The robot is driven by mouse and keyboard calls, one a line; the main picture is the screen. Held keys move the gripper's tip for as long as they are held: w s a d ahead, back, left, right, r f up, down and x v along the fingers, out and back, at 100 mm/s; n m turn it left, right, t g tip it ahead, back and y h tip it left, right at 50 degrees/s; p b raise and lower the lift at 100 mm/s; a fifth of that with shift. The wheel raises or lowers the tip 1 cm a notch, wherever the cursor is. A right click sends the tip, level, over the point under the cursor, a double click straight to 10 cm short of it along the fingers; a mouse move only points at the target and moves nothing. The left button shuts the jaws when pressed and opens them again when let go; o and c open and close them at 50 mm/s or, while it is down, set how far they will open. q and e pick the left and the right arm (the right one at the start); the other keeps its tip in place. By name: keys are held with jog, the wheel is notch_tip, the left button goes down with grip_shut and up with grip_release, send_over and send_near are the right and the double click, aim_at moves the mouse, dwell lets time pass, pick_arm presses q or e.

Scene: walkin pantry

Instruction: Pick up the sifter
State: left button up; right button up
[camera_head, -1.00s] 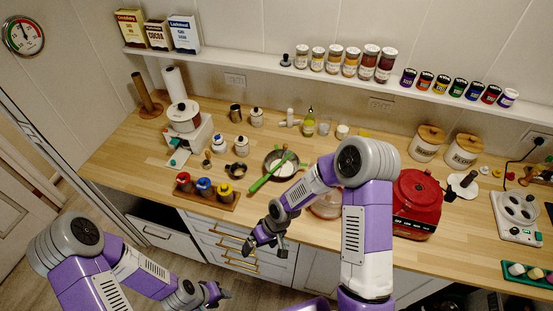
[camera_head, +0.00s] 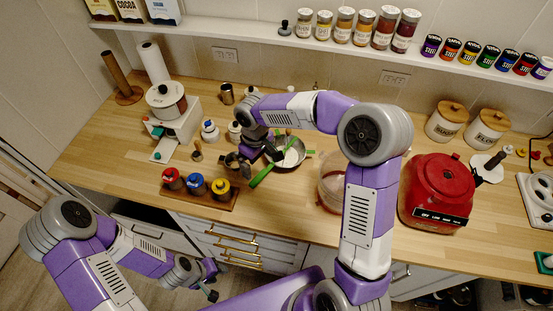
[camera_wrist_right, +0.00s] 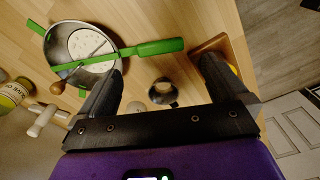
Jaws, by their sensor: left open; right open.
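In the head view my right gripper (camera_head: 250,162) is low over the counter, pointing down and partly hiding this spot. My left gripper (camera_head: 213,282) is open and empty, in front of the counter at lower left.
A wooden tray (camera_head: 198,195) with red, blue and yellow-topped jars is in front. A red appliance (camera_head: 437,192) stands right. The counter's left front is clear.

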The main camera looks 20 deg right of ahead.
aim_at(258, 177)
jog(key=shift+w+f, duration=0.35)
jog(key=shift+f, duration=0.2)
jog(key=shift+w+f, duration=0.3)
jog(key=shift+f, duration=0.2)
jog(key=f, duration=0.6)
jog(key=shift+s+a+f, duration=0.15)
jog(key=shift+s+f, duration=0.05)
jog(key=shift+s, duration=0.05)
jog(key=shift+r, duration=0.1)
jog(key=c, duration=1.6)
